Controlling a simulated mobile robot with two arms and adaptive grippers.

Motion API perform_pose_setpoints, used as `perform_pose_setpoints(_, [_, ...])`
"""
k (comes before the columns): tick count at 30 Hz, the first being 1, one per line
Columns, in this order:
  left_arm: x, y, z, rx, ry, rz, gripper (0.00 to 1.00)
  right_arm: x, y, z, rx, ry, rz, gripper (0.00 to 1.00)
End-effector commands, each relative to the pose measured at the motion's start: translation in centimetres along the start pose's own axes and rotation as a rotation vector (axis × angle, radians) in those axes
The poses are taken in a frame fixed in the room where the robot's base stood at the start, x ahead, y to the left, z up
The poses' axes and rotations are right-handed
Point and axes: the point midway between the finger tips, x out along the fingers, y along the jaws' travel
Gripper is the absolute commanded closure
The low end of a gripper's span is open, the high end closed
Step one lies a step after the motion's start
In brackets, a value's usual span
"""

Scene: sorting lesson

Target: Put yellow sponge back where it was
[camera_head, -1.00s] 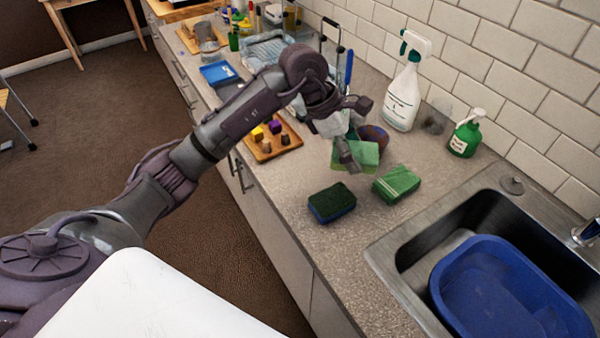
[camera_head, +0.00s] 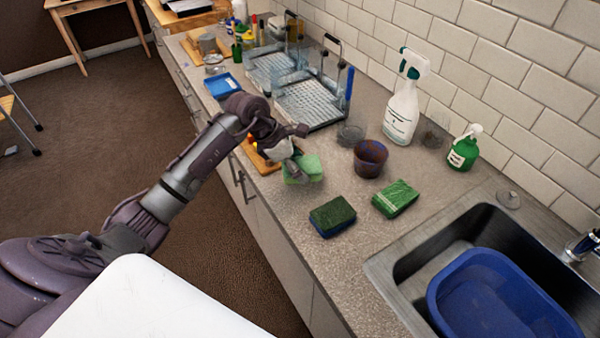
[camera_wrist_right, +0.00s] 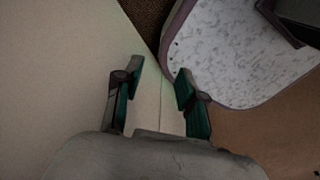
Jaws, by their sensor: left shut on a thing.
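My left gripper (camera_head: 294,166) is shut on the yellow sponge (camera_head: 309,168). The sponge shows a light green top and a paler, yellowish side. It is by the wooden board near the counter's front edge; I cannot tell whether it touches the counter. A dark green and blue sponge (camera_head: 332,216) and a bright green sponge or packet (camera_head: 395,198) lie on the counter to its right. In the right wrist view my right gripper (camera_wrist_right: 156,88) is open, its fingers apart and empty.
A dark cup (camera_head: 370,158), a white spray bottle (camera_head: 402,112) and a green soap bottle (camera_head: 464,150) stand toward the wall. A dish rack (camera_head: 312,103) is behind the arm. The sink with a blue basin (camera_head: 450,300) is at the right. The wooden board (camera_head: 262,164) is partly hidden by my arm.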

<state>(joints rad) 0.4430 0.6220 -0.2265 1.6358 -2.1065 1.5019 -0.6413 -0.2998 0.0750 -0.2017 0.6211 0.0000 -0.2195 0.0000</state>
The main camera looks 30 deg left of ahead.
Motion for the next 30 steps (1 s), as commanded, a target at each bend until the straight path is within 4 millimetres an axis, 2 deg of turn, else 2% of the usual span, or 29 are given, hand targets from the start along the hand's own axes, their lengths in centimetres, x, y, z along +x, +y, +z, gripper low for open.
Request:
perform_pose_setpoints(3, [1.4, -0.2, -0.8, -0.006, 0.002, -0.007, 0.67, -1.0, 0.0, -0.1, 0.0, 0.0, 0.0, 0.6])
perform_pose_setpoints(8, [3.0, -0.1, -1.7, -0.003, -0.001, -0.004, 0.67, -1.5, 0.1, -0.1, 0.0, -0.001, 0.001, 0.6])
perform_pose_setpoints(19, [3.6, -0.1, -2.1, 0.0, 0.002, -0.002, 0.67, -1.0, 0.6, 0.1, 0.0, -0.003, 0.007, 0.6])
perform_pose_setpoints(20, [3.5, -0.1, -2.0, 0.0, 0.001, -0.002, 0.31, -1.1, 0.6, 0.1, 0.0, -0.003, 0.007, 0.6])
perform_pose_setpoints(21, [3.5, -0.1, -2.0, 0.0, 0.001, -0.002, 0.24, -1.2, 0.6, 0.1, 0.0, -0.003, 0.007, 0.6])
perform_pose_setpoints(24, [3.5, -0.1, -2.0, -0.001, 0.001, -0.002, 0.09, -1.2, 0.6, 0.1, 0.0, -0.003, 0.008, 0.6])
perform_pose_setpoints(30, [3.5, -0.1, -2.0, -0.001, 0.001, -0.002, 0.09, -1.2, 0.6, 0.1, 0.0, -0.003, 0.008, 0.6])
